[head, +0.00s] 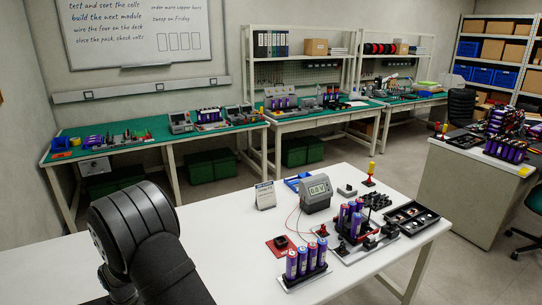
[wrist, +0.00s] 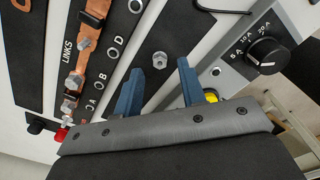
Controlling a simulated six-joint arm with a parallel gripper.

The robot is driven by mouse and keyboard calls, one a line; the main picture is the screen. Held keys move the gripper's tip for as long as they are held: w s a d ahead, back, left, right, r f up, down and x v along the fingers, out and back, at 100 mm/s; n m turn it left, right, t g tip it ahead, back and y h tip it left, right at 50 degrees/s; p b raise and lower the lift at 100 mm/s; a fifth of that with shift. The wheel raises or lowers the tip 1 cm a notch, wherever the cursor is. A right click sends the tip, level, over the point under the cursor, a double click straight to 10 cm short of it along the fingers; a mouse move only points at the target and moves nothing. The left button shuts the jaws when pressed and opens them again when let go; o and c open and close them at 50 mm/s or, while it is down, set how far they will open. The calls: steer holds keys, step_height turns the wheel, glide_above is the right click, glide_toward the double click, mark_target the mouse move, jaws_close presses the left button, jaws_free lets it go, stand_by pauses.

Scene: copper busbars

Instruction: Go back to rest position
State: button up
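My gripper (wrist: 158,80) shows in the wrist view with its two blue fingers apart and nothing held between them. Past the fingertips is a dark strip with a metal stud (wrist: 159,60). To the left, a copper busbar (wrist: 88,40) with bolts lies along a dark panel marked LINKS, A, B and D. Part of another copper piece (wrist: 22,5) shows at the top left corner. In the head view my arm rises at the lower left; my gripper is out of sight there.
In the wrist view, a grey box with a black knob (wrist: 266,54) marked in amps is at right. In the head view, a white table (head: 225,215) holds a meter (head: 317,193), purple cells (head: 305,261) and a black tray (head: 412,218). Its left part is mostly clear.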

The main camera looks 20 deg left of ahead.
step_height(320, 180, down, 2)
steer(key=shift+f, duration=0.1)
step_height(320, 180, up, 5)
steer(key=shift+w+d+f, duration=0.1)
steer(key=shift+w+d, duration=0.05)
steer(key=w+d+r, duration=0.6)
steer(key=d+r, duration=0.1)
steer(key=d, duration=0.3)
steer(key=a+f+m, duration=0.1)
steer(key=a+m, duration=0.1)
steer(key=a, duration=0.2)
steer(key=w+a+f+m, duration=0.1)
steer(key=a+m, duration=0.2)
steer(key=a, duration=0.2)
steer(key=w+a+f+m, duration=0.1)
steer(key=a+m, duration=0.1)
steer(key=a, duration=0.2)
steer(key=shift+w+a+f+m, duration=0.2)
steer(key=shift+a+f+m, duration=0.1)
steer(key=shift+f, duration=0.05)
step_height(320, 180, down, 2)
steer(key=shift+f, duration=0.75)
